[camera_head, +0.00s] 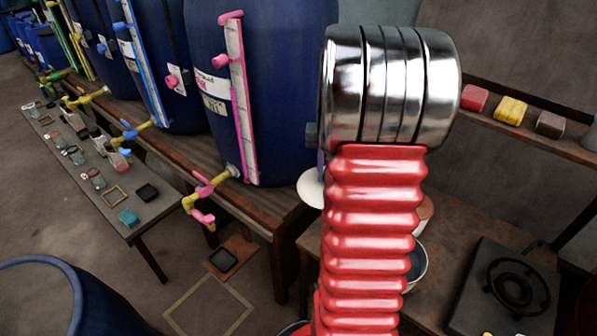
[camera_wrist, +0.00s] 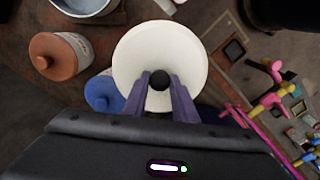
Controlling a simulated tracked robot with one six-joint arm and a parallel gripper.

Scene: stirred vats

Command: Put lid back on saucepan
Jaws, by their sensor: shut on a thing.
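My gripper (camera_wrist: 160,82) is shut on the black knob of a round white lid (camera_wrist: 160,45) in the wrist view. The lid is held in front of the fingers and hides what lies beneath it. In the head view only a white edge of the lid (camera_head: 311,188) shows, left of my red arm; my arm hides the gripper there. An open round pan with a grey inside (camera_wrist: 88,5) is cut off at the top left of the wrist view. It seems to be the open metal vessel (camera_head: 416,268) beside my arm in the head view.
A jar with a terracotta lid (camera_wrist: 58,55) and a blue round thing (camera_wrist: 103,92) are near the lid. A burner (camera_head: 515,284) stands on the table's right. Blue vats (camera_head: 270,100) with pink and yellow taps line the left. Coloured blocks (camera_head: 510,110) sit on a shelf.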

